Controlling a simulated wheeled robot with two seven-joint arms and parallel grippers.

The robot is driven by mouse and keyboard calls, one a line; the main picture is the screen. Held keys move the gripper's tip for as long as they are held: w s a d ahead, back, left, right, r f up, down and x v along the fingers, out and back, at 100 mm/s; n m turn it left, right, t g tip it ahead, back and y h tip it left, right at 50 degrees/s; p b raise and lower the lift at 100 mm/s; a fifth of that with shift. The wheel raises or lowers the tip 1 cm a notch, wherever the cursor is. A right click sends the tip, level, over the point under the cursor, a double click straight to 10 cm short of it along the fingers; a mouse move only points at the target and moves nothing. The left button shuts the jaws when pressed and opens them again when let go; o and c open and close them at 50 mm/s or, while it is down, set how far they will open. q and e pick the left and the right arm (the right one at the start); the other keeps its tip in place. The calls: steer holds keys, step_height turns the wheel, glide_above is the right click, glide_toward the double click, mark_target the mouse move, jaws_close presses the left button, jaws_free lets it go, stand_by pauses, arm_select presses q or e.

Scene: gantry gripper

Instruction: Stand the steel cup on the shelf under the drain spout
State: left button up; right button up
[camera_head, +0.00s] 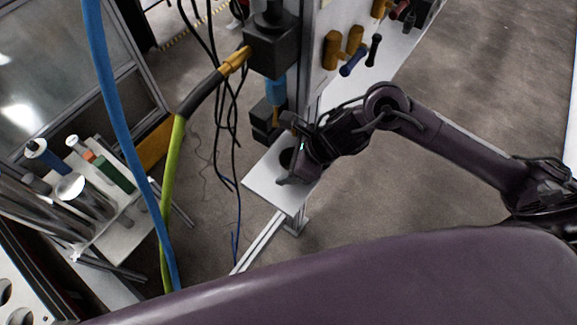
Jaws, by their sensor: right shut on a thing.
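The white shelf (262,190) sits on a metal frame at the middle of the head view. My right gripper (291,158) reaches in from the right, low over the shelf's right part. It is shut on a small dark round shape (286,157), apparently the steel cup, mostly hidden by the fingers. I cannot tell whether its base touches the shelf. A blue fitting with a brass tip (276,92), which looks like the drain spout, hangs under a black block, above and slightly left of the gripper. My left gripper is not in view.
A black block (268,135) stands at the shelf's back edge. A blue hose (101,70), a yellow-green cable (174,170) and thin black cables hang to the left. A cart (125,235) with metal cylinders stands at the left. Handled tools (342,48) hang on the panel.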

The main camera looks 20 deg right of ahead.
steer(key=shift+f, duration=0.8)
steer(key=shift+f, duration=0.2)
steer(key=o, duration=1)
steer(key=shift+r, duration=0.1)
